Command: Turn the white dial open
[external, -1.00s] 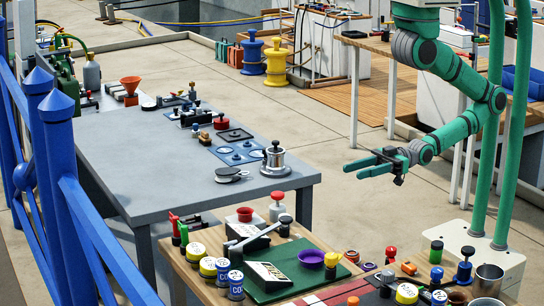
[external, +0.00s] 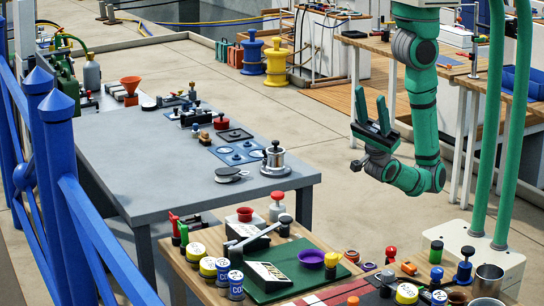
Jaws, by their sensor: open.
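My gripper (external: 370,97) is raised at the right of the external view, with its two green fingers pointing up and spread apart. It is empty and touches nothing. It is over the open floor, well to the right of the grey table. A blue panel (external: 238,146) lies on that table and bears several small round parts. A pale disc (external: 225,150) on it may be the white dial, but it is too small to tell. Its setting cannot be read.
The grey table (external: 150,175) also holds a steel pot (external: 275,162), an orange funnel (external: 131,84) and small fittings. A wooden bench in front is crowded with jars, a green mat (external: 268,288) and a purple bowl (external: 311,258). A blue railing (external: 75,190) stands at left.

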